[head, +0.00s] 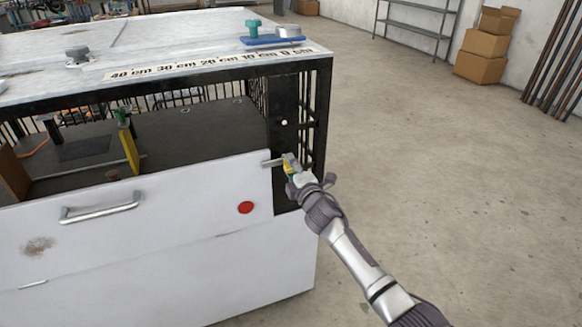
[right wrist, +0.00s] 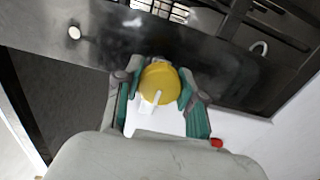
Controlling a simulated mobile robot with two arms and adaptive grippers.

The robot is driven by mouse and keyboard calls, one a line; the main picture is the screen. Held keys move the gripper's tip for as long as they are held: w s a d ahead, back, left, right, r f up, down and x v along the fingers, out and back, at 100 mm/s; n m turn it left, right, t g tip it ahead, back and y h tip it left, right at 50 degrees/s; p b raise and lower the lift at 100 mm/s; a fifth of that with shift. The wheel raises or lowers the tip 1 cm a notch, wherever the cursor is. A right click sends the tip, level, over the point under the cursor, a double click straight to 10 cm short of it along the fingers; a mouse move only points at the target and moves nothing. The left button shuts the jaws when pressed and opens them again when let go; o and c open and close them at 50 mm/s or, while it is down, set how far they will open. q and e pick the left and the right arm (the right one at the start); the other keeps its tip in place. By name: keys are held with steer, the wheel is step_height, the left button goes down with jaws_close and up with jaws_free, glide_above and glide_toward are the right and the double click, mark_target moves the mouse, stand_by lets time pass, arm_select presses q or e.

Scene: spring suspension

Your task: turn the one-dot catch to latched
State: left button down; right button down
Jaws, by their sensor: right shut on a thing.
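The one-dot catch has a round yellow knob (right wrist: 160,83) with a white mark across it, seen in the right wrist view. In the head view its grey bar (head: 271,163) points left, by the top right corner of the white front panel (head: 190,190). A single white dot (head: 284,122) is on the black post above it; it also shows in the wrist view (right wrist: 74,32). My right gripper (head: 292,169) is shut on the yellow knob, a teal-padded finger on each side (right wrist: 158,90). The fingers partly hide the catch in the head view. My left gripper is out of view.
The white panel carries a metal handle (head: 100,207) and a red disc (head: 246,207). A black frame holds a pale top (head: 150,45) with a centimetre scale and a blue tray (head: 270,40). The floor to the right is clear; boxes (head: 483,55) stand far back.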

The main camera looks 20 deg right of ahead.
stand_by(0.3)
steer(key=c, duration=0.7)
jaws_free()
steer(key=shift+o, duration=0.2)
steer(key=shift+s, duration=0.1)
steer(key=s, duration=1.1)
steer(key=shift+s+d, duration=0.2)
steer(key=shift+s, duration=0.2)
